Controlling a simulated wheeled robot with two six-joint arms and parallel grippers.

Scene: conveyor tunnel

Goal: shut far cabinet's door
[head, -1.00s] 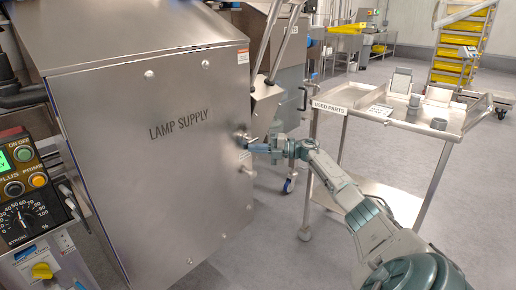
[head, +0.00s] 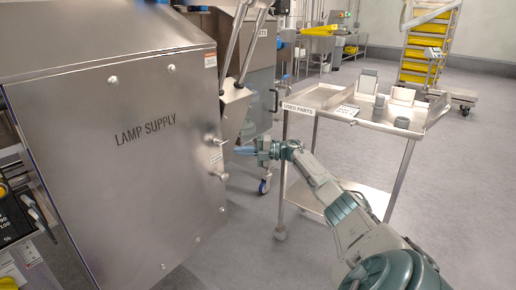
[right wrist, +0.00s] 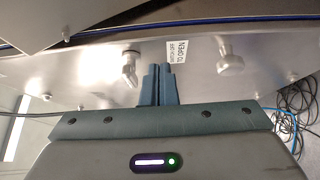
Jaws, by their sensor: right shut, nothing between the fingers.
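The LAMP SUPPLY cabinet's steel door (head: 120,180) fills the left half of the head view. Two latch knobs (head: 212,141) sit near its right edge. A blue strip runs along its left edge; I cannot tell whether the door is fully closed. My right gripper (head: 238,151) is shut and empty, just right of the door's edge, its fingers pointing left at the knob area. In the right wrist view the closed fingertips (right wrist: 157,70) lie between the two knobs (right wrist: 230,62), near a "to open" label (right wrist: 176,51). Contact cannot be told. My left gripper is out of view.
A steel USED PARTS cart (head: 330,100) on casters stands to the right of my right gripper. Another steel machine (head: 255,70) stands behind the door. A rack with yellow trays (head: 430,45) is at the back right. The floor at right is open.

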